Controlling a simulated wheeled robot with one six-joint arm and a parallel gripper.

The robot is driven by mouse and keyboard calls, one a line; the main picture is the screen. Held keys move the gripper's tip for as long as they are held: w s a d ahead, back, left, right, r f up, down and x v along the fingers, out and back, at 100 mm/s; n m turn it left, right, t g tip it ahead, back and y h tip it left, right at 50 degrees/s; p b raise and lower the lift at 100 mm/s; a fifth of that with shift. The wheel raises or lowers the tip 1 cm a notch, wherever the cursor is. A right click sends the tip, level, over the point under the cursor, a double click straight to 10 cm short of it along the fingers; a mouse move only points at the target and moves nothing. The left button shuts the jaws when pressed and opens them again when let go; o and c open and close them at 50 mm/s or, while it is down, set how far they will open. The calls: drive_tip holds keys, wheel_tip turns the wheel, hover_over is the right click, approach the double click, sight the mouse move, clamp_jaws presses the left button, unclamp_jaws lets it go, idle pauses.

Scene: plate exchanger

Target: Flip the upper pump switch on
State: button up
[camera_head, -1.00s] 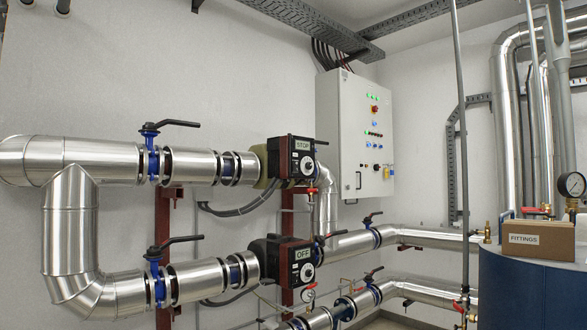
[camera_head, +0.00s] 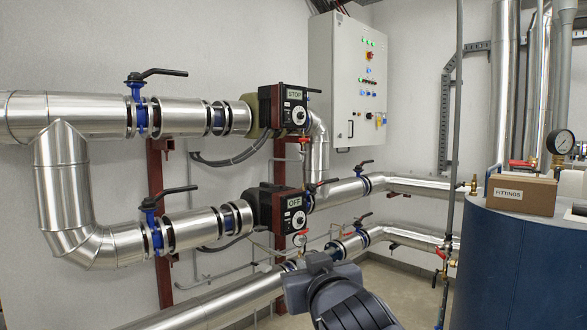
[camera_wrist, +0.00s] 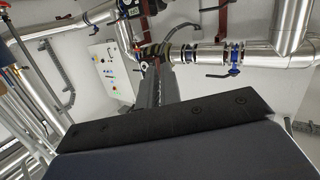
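The upper pump (camera_head: 284,106) is a dark box on the upper silver pipe, with a STOP label and a round dial switch (camera_head: 299,115) on its front face. The lower pump (camera_head: 277,209) has an OFF label and a similar dial (camera_head: 298,219). In the head view my grey arm rises from the bottom edge, below and apart from both pumps.
A white control cabinet (camera_head: 347,80) hangs right of the upper pump. Blue valves (camera_head: 138,105) with black levers sit on the pipes. A blue tank (camera_head: 515,265) at right carries a FITTINGS box (camera_head: 520,194).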

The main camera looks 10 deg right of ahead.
drive_tip(key=a+r+n+t+y+p, duration=0.1)
drive_tip(key=a+r+y, duration=0.1)
drive_tip(key=a+r, duration=0.1)
drive_tip(key=s+a+r+t+y, duration=0.1)
drive_tip(key=a+r+y, duration=0.2)
drive_tip(key=r, duration=0.2)
drive_tip(key=s+a+r+n+t+y+p, duration=0.1)
drive_tip(key=a+r+y, duration=0.2)
drive_tip(key=r, duration=0.2)
drive_tip(key=shift+a+n+t+p, duration=0.15)
drive_tip(key=shift+n+t+p, duration=0.15)
drive_tip(key=shift+p, duration=0.05)
clamp_jaws()
drive_tip(key=s+a+r+n+g+y+p, duration=0.2)
drive_tip(key=s+a+r+n+y, duration=0.3)
drive_tip(key=y, duration=0.5)
wheel_tip(320, 180, up, 3)
drive_tip(key=shift+s+a+f+n+g+y, duration=0.15)
drive_tip(key=shift+s+a+n+g+y, duration=0.2)
drive_tip(key=shift+s+a+g, duration=0.55)
drive_tip(key=shift+d, duration=0.15)
